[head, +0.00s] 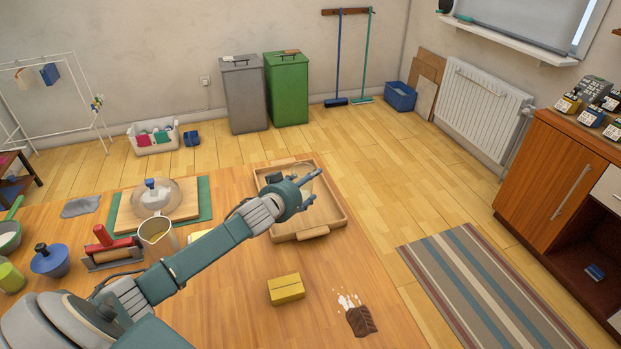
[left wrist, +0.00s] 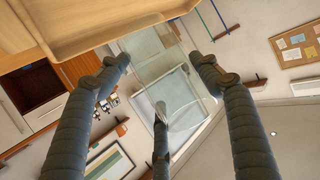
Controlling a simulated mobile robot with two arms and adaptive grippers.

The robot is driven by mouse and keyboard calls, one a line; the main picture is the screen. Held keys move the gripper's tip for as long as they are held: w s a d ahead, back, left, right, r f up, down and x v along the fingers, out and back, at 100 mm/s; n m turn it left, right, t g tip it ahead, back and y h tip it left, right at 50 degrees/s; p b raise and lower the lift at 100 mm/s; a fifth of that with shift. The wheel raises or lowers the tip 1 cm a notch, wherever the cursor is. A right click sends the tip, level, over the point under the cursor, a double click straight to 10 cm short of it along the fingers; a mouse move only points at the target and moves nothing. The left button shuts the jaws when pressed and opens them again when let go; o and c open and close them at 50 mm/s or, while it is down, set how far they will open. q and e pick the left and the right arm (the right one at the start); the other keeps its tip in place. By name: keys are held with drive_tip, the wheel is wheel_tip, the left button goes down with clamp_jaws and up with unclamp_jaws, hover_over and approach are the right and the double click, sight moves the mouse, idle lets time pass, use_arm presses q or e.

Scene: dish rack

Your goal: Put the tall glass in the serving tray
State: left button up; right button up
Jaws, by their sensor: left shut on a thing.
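The serving tray (head: 335,223) is a light wooden tray with raised sides on the far right part of the wooden table. My left gripper (head: 314,190) is over the tray, with its fingers pointing right. In the left wrist view, the tall clear glass (left wrist: 167,68) is between the fingers of my left gripper (left wrist: 161,66), which is shut on it. The tray's wooden edge (left wrist: 100,38) shows at the top of that view, close to the glass. The glass is hard to make out in the head view, and its height over the tray floor is unclear. My right gripper is not in view.
A yellow box (head: 286,289) and a brown patch with white spots (head: 360,320) lie on the table in front of the tray. A glass lid (head: 158,197) on a board, a jug (head: 158,238) and a red-handled tool (head: 112,247) are to the left.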

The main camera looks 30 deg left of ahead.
sight(306, 197)
use_arm(q)
drive_tip(key=shift+s+r, duration=0.1)
drive_tip(key=shift+p, duration=0.4)
drive_tip(key=shift+f+b, duration=0.7)
drive_tip(key=shift+f, duration=0.1)
drive_tip(key=shift+f+b, duration=1.15)
drive_tip(key=shift+f, duration=0.55)
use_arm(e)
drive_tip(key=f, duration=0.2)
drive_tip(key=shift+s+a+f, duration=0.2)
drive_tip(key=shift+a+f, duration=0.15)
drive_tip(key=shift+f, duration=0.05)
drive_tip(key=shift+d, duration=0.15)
use_arm(q)
drive_tip(key=shift+f, duration=0.2)
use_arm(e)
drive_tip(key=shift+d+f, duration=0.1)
use_arm(q)
drive_tip(key=shift+f+b, duration=0.4)
drive_tip(key=shift+f, duration=0.2)
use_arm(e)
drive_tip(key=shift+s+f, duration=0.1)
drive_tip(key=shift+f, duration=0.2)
use_arm(q)
drive_tip(key=shift+f, duration=0.2)
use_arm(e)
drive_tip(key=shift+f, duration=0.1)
